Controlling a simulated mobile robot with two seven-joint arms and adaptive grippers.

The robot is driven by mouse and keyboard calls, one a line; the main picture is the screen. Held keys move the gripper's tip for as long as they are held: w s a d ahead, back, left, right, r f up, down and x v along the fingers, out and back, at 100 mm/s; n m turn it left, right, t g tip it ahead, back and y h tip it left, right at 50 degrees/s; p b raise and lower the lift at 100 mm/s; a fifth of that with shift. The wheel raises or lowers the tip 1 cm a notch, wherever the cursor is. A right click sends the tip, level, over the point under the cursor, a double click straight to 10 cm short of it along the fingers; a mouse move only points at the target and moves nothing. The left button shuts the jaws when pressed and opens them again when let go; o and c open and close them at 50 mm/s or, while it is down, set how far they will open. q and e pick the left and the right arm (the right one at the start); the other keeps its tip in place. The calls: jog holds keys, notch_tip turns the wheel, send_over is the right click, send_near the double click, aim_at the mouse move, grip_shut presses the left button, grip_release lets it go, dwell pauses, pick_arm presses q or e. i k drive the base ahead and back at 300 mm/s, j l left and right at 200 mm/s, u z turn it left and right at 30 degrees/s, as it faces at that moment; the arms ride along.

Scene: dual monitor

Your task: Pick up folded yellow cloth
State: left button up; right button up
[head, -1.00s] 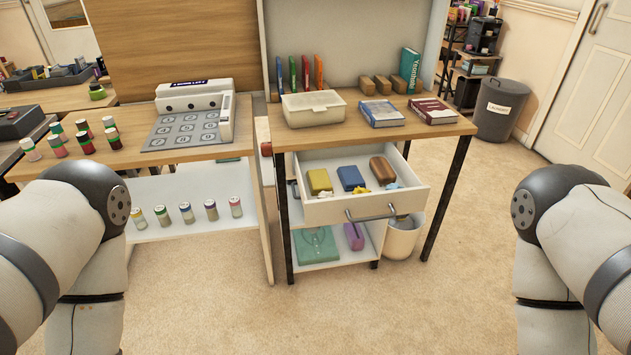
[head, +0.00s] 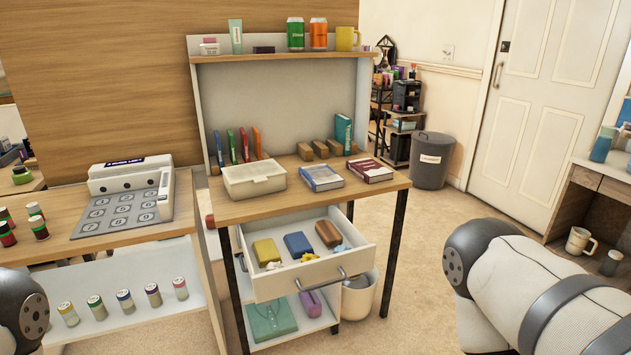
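A folded yellow cloth (head: 266,251) lies in the open white drawer (head: 318,276) under the wooden desk, at the drawer's left side. A blue folded item (head: 298,244) and a brown item (head: 328,233) lie to its right in the same drawer. Small yellow and light blue pieces lie near the drawer's front. My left arm shows only in part at the lower left edge, and my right arm at the lower right. Neither gripper is in view.
The desk top (head: 240,210) holds a white box (head: 254,180) and two books. A metal handle (head: 322,281) is on the drawer front. A white bin (head: 357,296) stands below right. Carpet (head: 420,250) is clear right of the desk.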

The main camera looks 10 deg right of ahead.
aim_at(266, 251)
jog(key=i+j+u, duration=0.2)
jog(key=i+j, duration=0.5)
jog(key=j, duration=0.15)
